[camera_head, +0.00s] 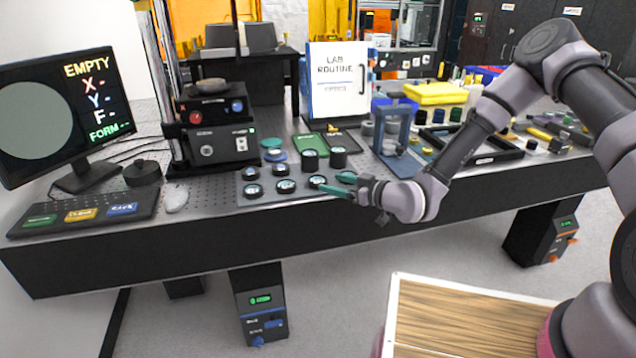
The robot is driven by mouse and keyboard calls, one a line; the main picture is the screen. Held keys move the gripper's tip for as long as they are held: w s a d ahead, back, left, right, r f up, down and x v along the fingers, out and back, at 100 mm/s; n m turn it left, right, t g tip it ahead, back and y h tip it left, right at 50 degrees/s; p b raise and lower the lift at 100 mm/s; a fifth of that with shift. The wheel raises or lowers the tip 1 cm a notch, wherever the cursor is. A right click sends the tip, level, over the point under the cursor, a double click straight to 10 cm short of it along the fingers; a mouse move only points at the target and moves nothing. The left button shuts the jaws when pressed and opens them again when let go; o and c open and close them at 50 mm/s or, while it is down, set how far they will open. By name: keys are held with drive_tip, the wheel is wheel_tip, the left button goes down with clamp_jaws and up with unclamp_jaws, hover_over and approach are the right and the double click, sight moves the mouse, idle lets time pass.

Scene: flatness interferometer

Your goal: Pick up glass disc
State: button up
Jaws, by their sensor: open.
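Several small dark round holders with pale, glassy-looking tops stand on a grey plate (262,196) at the middle of the bench. One glass disc (317,182) sits in its dark holder just left of my gripper (338,184). My gripper has green fingers, reaches in from the right low over the plate's right edge, and is open. The fingertips are close to this disc; I cannot tell whether they touch it. Other discs (283,186) (253,190) sit to the left, and another (310,153) sits behind. Nothing shows between the fingers.
The interferometer (210,130) stands left of the plate, with a monitor (65,110) reading "EMPTY" and a keyboard panel (85,212) farther left. A blue-grey frame (394,140) and a black tray (470,148) stand near my arm. A wooden-topped surface (460,325) is in front.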

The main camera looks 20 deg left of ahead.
sight(321, 180)
drive_tip(key=x, duration=0.5)
drive_tip(key=shift+w+a+f, duration=0.1)
drive_tip(key=shift+f, duration=0.1)
drive_tip(key=c, duration=1)
drive_tip(key=shift+c, duration=0.2)
drive_tip(key=shift+r, duration=0.1)
